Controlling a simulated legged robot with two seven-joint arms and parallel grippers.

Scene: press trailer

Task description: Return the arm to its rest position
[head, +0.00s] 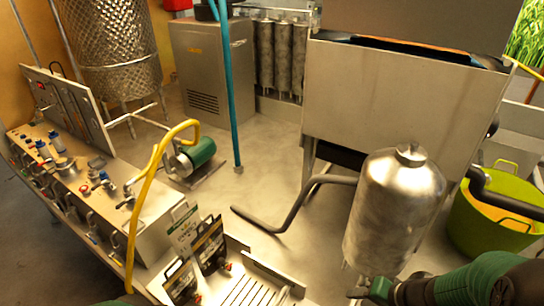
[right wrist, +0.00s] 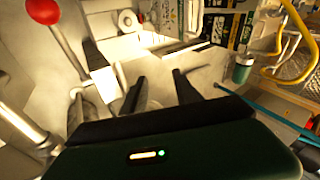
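My right arm (head: 470,285) comes in at the lower right of the head view, with a dark and green forearm. My right gripper (head: 368,291) is just below the steel tank (head: 397,205); I cannot tell whether they touch. In the right wrist view the two dark fingers of the right gripper (right wrist: 160,84) stand apart with nothing between them. My left gripper does not show.
A control panel bench (head: 75,185) with valves stands left. Bottle packs (head: 208,245) sit beside a slatted rack (head: 255,290). A green tub (head: 495,225) is at right. A red knob on a rod (right wrist: 43,11) is near the right wrist. Open floor (head: 265,180) lies mid-view.

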